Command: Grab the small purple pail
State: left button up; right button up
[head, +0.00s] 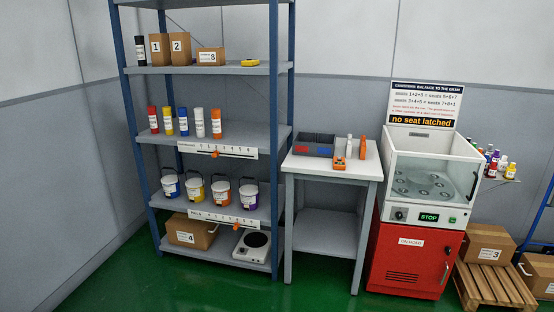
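Several small white-rimmed pails with dark handles stand in a row on the lower-middle shelf of the blue-post rack. The rightmost pail (248,196) looks purple. All are upright and apart from any gripper. Neither of my grippers shows in the head view.
A slider scale (224,219) runs along the pail shelf's front edge. Another scale (217,150) hangs above, under the bottle shelf (240,131). A grey table (345,167) and a red-based machine (411,260) stand to the right. Green floor in front is clear.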

aim_at(249, 193)
jog(key=i, duration=1.45)
jog(key=i+u, duration=0.15)
jog(key=i, duration=0.45)
jog(key=i+l+u, duration=0.1)
jog(key=i, duration=0.45)
